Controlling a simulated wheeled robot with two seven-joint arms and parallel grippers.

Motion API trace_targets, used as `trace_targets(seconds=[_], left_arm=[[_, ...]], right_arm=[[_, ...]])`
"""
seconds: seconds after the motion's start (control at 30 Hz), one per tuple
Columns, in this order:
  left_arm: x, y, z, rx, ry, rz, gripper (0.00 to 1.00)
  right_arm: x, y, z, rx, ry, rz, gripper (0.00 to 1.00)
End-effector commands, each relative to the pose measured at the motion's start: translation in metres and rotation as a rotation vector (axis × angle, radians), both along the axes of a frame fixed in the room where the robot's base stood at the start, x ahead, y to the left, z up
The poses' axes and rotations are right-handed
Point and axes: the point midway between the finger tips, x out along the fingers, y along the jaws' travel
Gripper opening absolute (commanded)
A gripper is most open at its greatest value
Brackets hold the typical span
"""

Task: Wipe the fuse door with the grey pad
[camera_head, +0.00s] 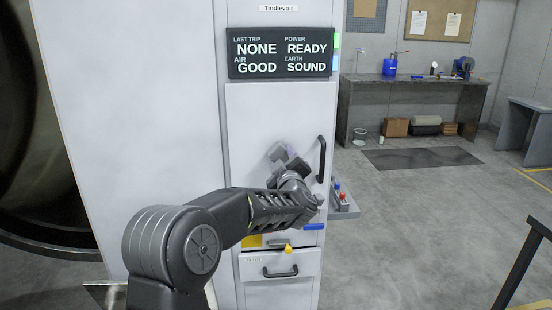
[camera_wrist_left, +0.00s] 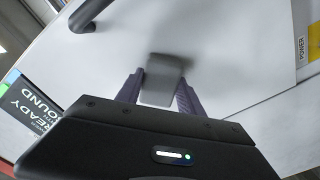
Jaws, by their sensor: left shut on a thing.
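The fuse door (camera_head: 255,130) is a tall pale panel on the cabinet front, with a black vertical handle (camera_head: 322,158) at its right edge. The door also fills much of the left wrist view (camera_wrist_left: 230,60). My left gripper (camera_head: 284,158) is in front of the door, left of the handle. In the left wrist view its two fingers (camera_wrist_left: 161,88) are shut on the grey pad (camera_wrist_left: 163,80), a small block. The pad's far end is at or very close to the door; I cannot tell whether it touches. My forearm hides the door's lower part. My right gripper is out of view.
A dark display (camera_head: 280,53) sits above the door. A small shelf (camera_head: 343,203) with red and blue items juts out at right.

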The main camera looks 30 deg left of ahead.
Motion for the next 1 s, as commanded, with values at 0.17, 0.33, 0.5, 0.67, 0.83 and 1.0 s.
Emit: trace_targets(seconds=[0.17,0.33,0.5,0.67,0.83,1.0], left_arm=[[0.006,-0.007,0.001,0.0,-0.001,-0.002,0.12],[0.006,-0.007,0.001,0.0,-0.001,-0.002,0.12],[0.007,-0.008,0.001,0.001,0.0,-0.004,0.12],[0.013,-0.017,0.002,0.001,0.0,-0.005,0.12],[0.021,-0.029,0.002,0.001,0.001,-0.003,0.12],[0.025,-0.035,0.001,0.0,-0.001,-0.002,0.12]], right_arm=[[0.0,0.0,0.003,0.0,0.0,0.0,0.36],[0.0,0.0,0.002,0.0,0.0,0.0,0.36],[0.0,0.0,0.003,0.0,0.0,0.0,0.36],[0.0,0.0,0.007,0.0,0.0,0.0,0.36],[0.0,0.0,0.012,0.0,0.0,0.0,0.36],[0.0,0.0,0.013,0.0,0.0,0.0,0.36]])
